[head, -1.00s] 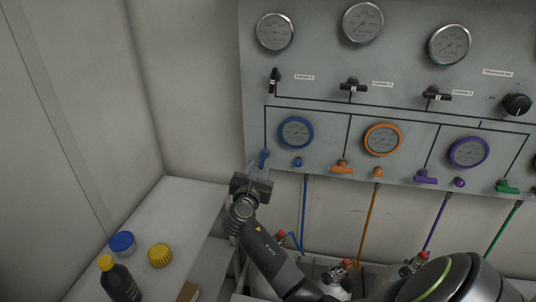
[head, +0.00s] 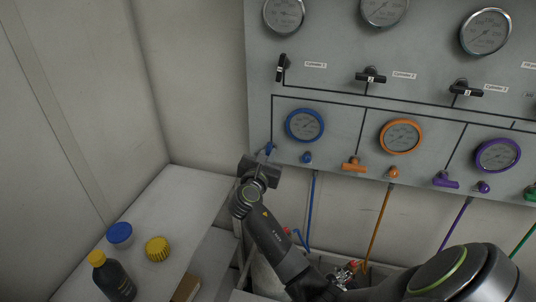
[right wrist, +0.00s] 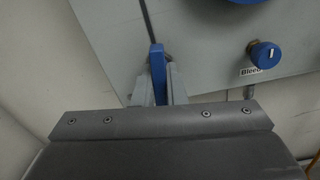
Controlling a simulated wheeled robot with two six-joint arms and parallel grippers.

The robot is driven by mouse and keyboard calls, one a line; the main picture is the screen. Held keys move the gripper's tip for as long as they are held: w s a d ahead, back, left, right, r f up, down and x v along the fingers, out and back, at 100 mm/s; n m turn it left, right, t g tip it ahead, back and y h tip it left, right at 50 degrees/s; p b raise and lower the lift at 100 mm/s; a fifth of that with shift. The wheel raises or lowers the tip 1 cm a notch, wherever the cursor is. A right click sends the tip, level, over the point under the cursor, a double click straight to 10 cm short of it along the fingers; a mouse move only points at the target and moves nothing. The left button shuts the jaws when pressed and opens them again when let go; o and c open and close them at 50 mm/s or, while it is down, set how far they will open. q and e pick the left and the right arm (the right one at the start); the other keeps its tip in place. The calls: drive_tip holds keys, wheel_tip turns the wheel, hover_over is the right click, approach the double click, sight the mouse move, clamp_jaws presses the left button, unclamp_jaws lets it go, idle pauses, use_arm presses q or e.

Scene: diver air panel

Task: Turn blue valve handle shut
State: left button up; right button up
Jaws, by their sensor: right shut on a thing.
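The blue valve handle (head: 270,148) is on the lower left of the grey panel, under the left end of the black line and left of the blue-rimmed gauge (head: 305,125). In the right wrist view the blue handle (right wrist: 158,75) stands upright in the picture between the fingers. My right gripper (head: 264,158) is shut on it, and the gripper body hides its lower part. The fingers also show in the right wrist view (right wrist: 158,88). My left gripper is not in the head view.
A blue bleed knob (right wrist: 264,54) sits right of the handle. Orange (head: 354,164) and purple (head: 446,180) handles follow to the right. A blue hose (head: 311,205) hangs below the panel. A dark bottle (head: 113,278) and blue and yellow lids stand on the white counter (head: 180,210).

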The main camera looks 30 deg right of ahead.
clamp_jaws()
drive_tip(key=shift+m, duration=0.3)
drive_tip(key=m+b, duration=0.1)
drive_tip(key=m, duration=0.2)
drive_tip(key=shift+m, duration=0.4)
drive_tip(key=m+b, duration=0.1)
drive_tip(key=m, duration=0.2)
drive_tip(key=shift+w+a+m+b, duration=0.1)
drive_tip(key=shift+m+b, duration=0.2)
drive_tip(key=shift+b, duration=0.1)
drive_tip(key=m+b, duration=0.2)
drive_tip(key=m, duration=0.2)
drive_tip(key=shift+r+m+b, duration=0.2)
drive_tip(key=shift+m+b, duration=0.8)
drive_tip(key=shift+m, duration=1)
